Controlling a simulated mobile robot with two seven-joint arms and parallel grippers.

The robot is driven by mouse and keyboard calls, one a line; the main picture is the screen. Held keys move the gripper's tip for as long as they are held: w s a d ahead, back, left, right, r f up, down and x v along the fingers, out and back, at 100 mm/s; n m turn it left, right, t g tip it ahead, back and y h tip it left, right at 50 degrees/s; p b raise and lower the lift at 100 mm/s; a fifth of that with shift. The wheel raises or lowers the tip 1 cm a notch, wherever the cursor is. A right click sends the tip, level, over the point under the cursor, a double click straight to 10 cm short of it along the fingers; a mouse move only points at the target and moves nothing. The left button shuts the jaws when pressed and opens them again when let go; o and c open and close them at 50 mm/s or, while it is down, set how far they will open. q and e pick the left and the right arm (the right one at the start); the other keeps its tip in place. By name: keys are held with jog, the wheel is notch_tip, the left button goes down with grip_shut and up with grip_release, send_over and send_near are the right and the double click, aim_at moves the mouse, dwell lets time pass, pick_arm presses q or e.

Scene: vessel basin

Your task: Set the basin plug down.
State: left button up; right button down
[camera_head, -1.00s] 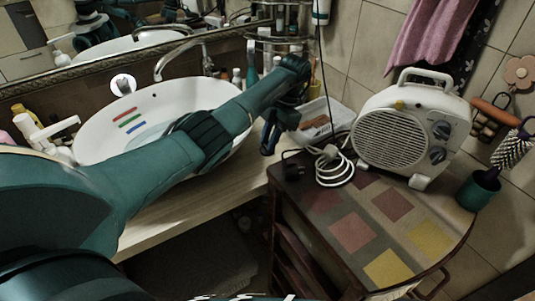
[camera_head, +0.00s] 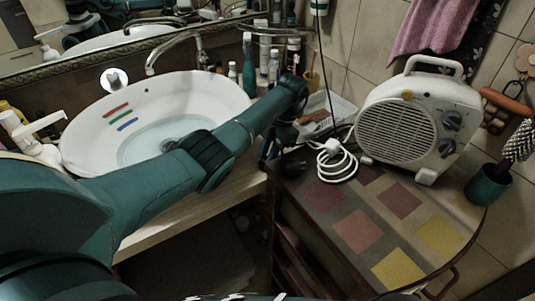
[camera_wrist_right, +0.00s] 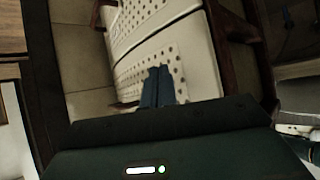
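The white basin (camera_head: 75,150) stands at the left in the head view, with three coloured strips on its inner wall. A small grey round fitting (camera_head: 169,145) shows at its bottom; I cannot tell whether it is the drain or the plug. No plug can be made out for certain. My left arm crosses in front of the basin. My left gripper (camera_head: 270,150) points down by the counter's right end; its fingers are dark and partly hidden, and its grip is unclear. In the right wrist view, my right gripper (camera_wrist_right: 157,86) has its fingertips together, with nothing seen between them.
A white fan heater (camera_head: 400,125) and a coiled white cable (camera_head: 335,160) are on the patterned cabinet top (camera_head: 330,235). A tray (camera_head: 325,115) and bottles (camera_head: 250,70) stand behind my left gripper. A faucet (camera_head: 170,50) arches over the basin. The cabinet's front area is clear.

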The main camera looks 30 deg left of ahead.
pick_arm(q)
jog(key=o, duration=0.4)
jog(key=shift+v, duration=3.9)
